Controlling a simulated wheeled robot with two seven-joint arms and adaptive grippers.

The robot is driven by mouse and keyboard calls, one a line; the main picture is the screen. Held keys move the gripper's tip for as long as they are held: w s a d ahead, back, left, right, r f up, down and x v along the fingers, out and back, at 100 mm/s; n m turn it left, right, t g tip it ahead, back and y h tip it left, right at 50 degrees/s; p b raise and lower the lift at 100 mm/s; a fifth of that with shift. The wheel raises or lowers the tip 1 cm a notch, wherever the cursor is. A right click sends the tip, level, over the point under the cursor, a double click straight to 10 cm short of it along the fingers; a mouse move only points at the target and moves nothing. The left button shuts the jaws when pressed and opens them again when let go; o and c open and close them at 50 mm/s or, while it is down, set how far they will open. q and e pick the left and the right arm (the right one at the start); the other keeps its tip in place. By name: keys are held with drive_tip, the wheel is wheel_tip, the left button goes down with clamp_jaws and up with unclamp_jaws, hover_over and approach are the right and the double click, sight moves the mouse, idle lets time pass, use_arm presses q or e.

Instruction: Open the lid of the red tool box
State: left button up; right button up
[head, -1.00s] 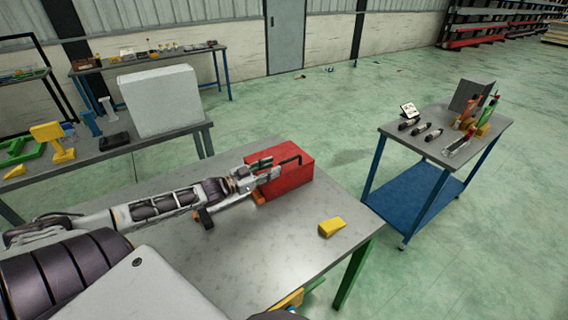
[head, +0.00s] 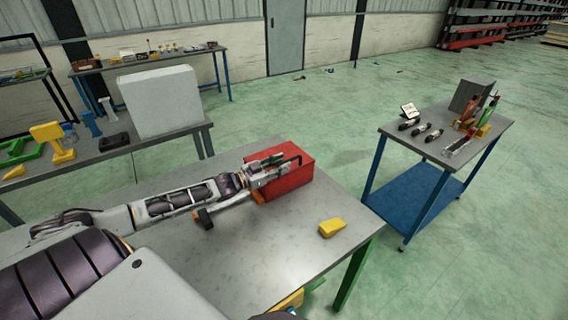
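The red tool box (head: 292,181) stands on the near metal table, towards its far edge. Its lid looks closed, and a dark handle shows at its top right. My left gripper (head: 272,168) is at the box's left and top side, with its fingers over the box near the handle. The fingers are small and partly overlap the box, so I cannot tell whether they are open, shut or touching it. My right gripper is not in view.
A yellow wedge-shaped block (head: 332,228) lies on the near table (head: 240,255), right of my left arm. A blue-legged table (head: 392,136) with small tools stands apart at the right. A bench (head: 165,137) with a big white box (head: 160,102) stands behind at the left.

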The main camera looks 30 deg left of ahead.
use_arm(q)
drive_tip(key=shift+x, duration=0.85)
clamp_jaws()
drive_tip(key=shift+w, duration=0.1)
